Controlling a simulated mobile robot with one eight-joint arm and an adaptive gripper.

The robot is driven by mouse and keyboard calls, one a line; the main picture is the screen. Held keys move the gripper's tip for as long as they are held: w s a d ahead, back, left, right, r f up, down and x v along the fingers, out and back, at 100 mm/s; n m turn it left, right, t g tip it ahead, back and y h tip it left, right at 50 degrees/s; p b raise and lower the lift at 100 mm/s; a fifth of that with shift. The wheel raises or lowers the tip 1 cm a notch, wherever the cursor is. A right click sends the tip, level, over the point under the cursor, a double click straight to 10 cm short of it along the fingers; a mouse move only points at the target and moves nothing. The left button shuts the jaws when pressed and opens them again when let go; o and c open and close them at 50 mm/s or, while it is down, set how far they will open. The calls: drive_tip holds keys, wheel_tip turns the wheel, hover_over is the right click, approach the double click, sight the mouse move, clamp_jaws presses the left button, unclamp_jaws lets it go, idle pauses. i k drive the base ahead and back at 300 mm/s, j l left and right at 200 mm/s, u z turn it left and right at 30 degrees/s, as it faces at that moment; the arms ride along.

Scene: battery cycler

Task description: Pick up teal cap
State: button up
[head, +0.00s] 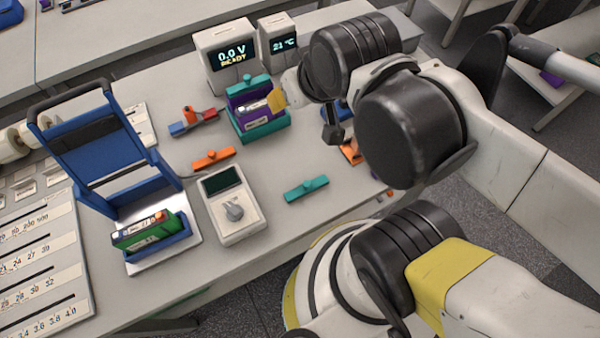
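A teal cap (306,188), a flat bar with a small raised knob, lies on the grey bench near its front edge. Another teal piece (247,84) of similar look sits at the back of a purple block (240,101) in a teal holder (264,134). My gripper (333,136) seems to be the dark part below my wrist, above the bench and behind the front teal cap. It is apart from that cap. Its fingers are too small and hidden to tell whether they are open.
An orange cap (212,159) and a dial meter (232,205) are left of the front teal cap. A blue-framed stand (110,150) holds a green block (148,232). Displays (225,55) stand behind. Bench around the front teal cap is clear; my arm covers the right side.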

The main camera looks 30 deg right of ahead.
sight(309, 186)
drive_tip(key=k+j, duration=0.65)
drive_tip(key=j, duration=0.15)
drive_tip(key=j+z, duration=0.05)
